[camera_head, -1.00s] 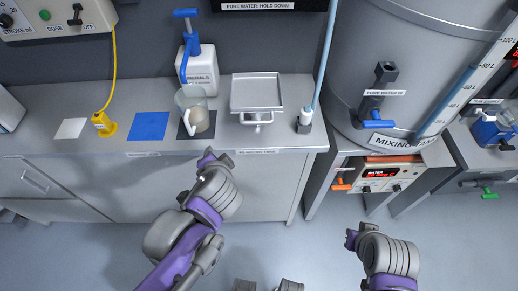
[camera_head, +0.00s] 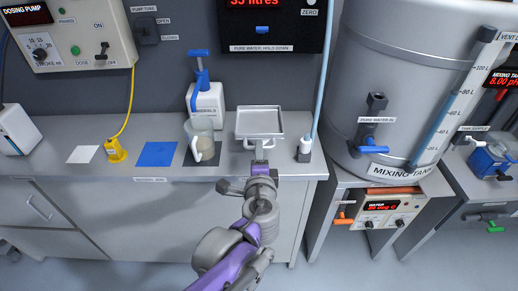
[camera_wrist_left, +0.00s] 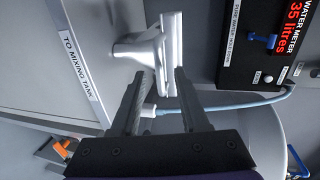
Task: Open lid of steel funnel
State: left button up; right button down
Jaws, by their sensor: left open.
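The steel funnel (camera_head: 259,123) stands on the bench with its flat, square, rimmed top level, seemingly the lid lying shut. Its front handle is mostly hidden by my left gripper in the head view. My left gripper (camera_head: 262,165) is open at the funnel's front edge, at the bench front. In the left wrist view the funnel (camera_wrist_left: 166,42) appears turned on its side, just beyond the fingertips of the open gripper (camera_wrist_left: 157,85). Nothing is held; I cannot tell whether a finger touches the handle. My right gripper is not in view.
Left of the funnel are a clear jug (camera_head: 200,139), a white minerals bottle (camera_head: 207,103) with blue pump, and a blue mat (camera_head: 157,154). A hose fitting (camera_head: 304,149) stands close on the right, before the mixing tank (camera_head: 400,80). The floor in front is free.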

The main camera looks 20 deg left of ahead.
pick_arm(q)
jog(key=shift+x, duration=1.95)
jog(key=shift+a, duration=0.1)
grip_shut()
